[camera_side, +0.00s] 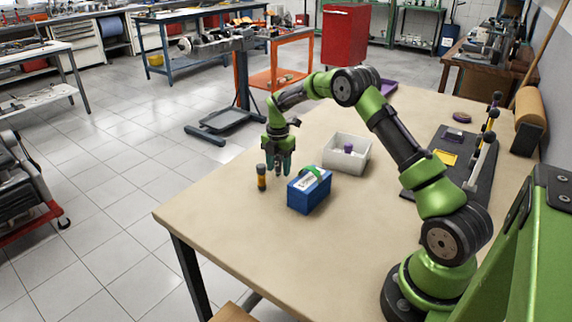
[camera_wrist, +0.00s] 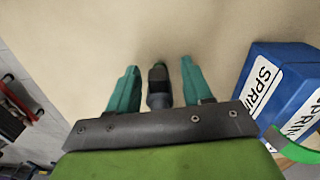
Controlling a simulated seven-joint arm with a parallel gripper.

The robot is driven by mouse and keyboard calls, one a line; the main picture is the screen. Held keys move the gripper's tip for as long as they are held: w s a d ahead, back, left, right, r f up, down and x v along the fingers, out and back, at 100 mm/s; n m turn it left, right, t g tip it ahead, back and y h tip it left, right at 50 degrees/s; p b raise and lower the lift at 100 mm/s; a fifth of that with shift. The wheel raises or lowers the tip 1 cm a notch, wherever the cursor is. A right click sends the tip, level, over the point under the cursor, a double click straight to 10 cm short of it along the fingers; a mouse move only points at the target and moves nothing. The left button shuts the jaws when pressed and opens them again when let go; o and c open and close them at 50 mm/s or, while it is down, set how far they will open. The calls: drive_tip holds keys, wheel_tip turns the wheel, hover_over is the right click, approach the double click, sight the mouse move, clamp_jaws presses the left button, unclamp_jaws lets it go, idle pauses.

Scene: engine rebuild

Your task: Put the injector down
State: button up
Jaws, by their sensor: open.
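My gripper (camera_side: 278,166) has teal fingers and points down, low over the tabletop. It is open in the wrist view (camera_wrist: 155,80), with a finger on each side. A slim dark grey part, seemingly the injector (camera_wrist: 158,84), shows between the fingers, with a visible gap on both sides. Its lower end is hidden behind the gripper's bracket in the wrist view.
A black and orange cylinder (camera_side: 261,178) stands upright just left of my gripper. A blue box (camera_side: 310,194) sits close on the right, with a green thing on top. A white bin (camera_side: 352,160) with a purple part is behind it. The front tabletop (camera_side: 260,245) is clear.

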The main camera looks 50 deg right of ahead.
wheel_tip(320, 180, up, 12)
drive_tip(key=shift+f, duration=0.25)
drive_tip(key=s+a+r+m+t, duration=0.4)
drive_tip(key=s+a+r+m, duration=0.75)
drive_tip(key=a+r, duration=0.3)
drive_tip(key=s+a+f+m+t+y, duration=0.1)
drive_tip(key=s+a+m, duration=0.3)
drive_tip(key=s+m, duration=0.2)
drive_tip(key=s+a+f+m+t+y, duration=0.1)
drive_tip(key=s+a+m, duration=0.3)
drive_tip(key=s, duration=0.6)
drive_tip(key=shift+a+f+m+t, duration=0.3)
drive_tip(key=shift+m+t, duration=0.3)
drive_tip(key=shift+m, duration=0.25)
